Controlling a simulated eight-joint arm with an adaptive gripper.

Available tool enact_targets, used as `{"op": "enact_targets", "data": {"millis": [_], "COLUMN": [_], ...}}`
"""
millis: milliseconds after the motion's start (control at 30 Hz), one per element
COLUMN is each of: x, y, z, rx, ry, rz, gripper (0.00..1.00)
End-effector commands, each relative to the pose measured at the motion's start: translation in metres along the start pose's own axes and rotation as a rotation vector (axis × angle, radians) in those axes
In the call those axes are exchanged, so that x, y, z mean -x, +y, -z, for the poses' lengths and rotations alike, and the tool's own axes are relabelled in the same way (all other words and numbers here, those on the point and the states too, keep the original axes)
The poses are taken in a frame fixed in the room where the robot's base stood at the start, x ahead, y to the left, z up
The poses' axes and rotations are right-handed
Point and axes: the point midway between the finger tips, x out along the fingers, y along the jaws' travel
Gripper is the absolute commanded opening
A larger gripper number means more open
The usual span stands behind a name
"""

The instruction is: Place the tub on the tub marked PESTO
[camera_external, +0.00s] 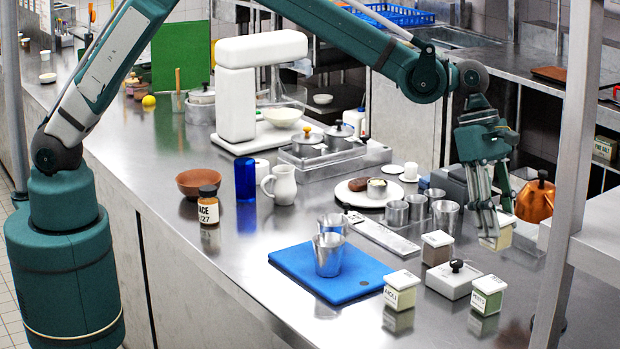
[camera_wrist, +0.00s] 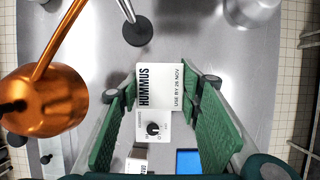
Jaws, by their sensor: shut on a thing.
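My gripper (camera_external: 490,218) is shut on a small tub (camera_external: 497,236) with a pale lid and yellowish contents, held at the right side of the counter. In the wrist view the held tub (camera_wrist: 160,88) shows a white lid marked HUMMUS, between the green fingers of my gripper (camera_wrist: 161,100). The tub marked PESTO (camera_external: 488,294), with a white lid and green contents, stands on the counter nearer the camera than the held tub, apart from it. Whether PESTO shows in the wrist view, I cannot tell.
A white box with a black knob (camera_external: 455,280) stands left of PESTO. The AIOLI tub (camera_external: 401,290) and a brown-filled tub (camera_external: 437,248) are close by. A copper kettle (camera_external: 536,201) stands right of my gripper. A blue board (camera_external: 295,264) lies left. A post (camera_external: 568,190) rises at right.

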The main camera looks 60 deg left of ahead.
Motion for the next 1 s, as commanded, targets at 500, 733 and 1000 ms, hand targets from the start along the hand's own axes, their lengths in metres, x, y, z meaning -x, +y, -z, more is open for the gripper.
{"op": "enact_targets", "data": {"millis": [500, 733, 1000], "x": [-0.045, -0.045, -0.064], "y": [0.000, 0.000, 0.000], "z": [0.019, 0.019, 0.026], "rx": [0.000, 0.000, 0.000], "ry": [0.000, 0.000, 0.000], "rz": [0.000, 0.000, 0.000], "gripper": [0.20, 0.20, 0.20]}}
